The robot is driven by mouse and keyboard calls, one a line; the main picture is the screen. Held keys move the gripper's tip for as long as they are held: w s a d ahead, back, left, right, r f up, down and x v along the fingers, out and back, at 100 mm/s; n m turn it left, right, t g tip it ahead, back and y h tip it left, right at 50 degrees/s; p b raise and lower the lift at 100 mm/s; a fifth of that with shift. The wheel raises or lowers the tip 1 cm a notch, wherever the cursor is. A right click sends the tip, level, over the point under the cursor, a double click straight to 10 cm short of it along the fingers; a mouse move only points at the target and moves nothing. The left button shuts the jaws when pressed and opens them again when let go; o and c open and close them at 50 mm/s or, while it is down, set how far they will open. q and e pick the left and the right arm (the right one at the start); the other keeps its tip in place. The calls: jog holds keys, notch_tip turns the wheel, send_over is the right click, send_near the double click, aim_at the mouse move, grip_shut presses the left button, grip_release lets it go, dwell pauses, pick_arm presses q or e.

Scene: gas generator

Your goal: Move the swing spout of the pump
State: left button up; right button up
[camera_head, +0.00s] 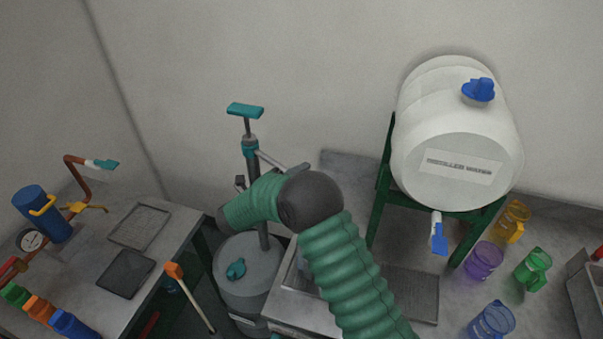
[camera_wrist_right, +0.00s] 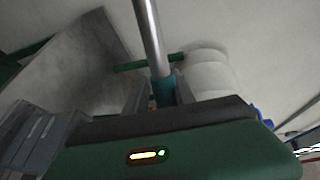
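The pump stands on a grey drum (camera_head: 240,268) in the head view, with a teal T-handle (camera_head: 245,110) on top and a teal head (camera_head: 250,145). A grey metal spout (camera_head: 270,158) slants from the head down to the right; its far end is partly hidden behind my right arm. My right forearm crosses in front of the pump column, and its gripper is mostly hidden there. In the right wrist view, my right gripper (camera_wrist_right: 160,94) has its fingers apart, either side of a teal collar (camera_wrist_right: 164,90) on a metal tube (camera_wrist_right: 152,35). Contact is unclear. My left gripper is not visible.
A white water barrel (camera_head: 450,130) on a green stand (camera_head: 378,205) stands to the right. Coloured mugs (camera_head: 483,260) sit on the right counter. The left bench (camera_head: 185,228) holds trays, a blue cylinder (camera_head: 42,213) and copper piping. An orange-headed hammer (camera_head: 174,271) is below the pump's left.

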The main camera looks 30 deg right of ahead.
jog(key=shift+o, duration=0.7)
jog(key=shift+w+r, duration=0.1)
jog(key=shift+r, duration=0.05)
jog(key=b+v, duration=0.4)
jog(key=v, duration=1.3)
jog(key=shift+f, duration=0.2)
jog(key=shift+w, duration=0.1)
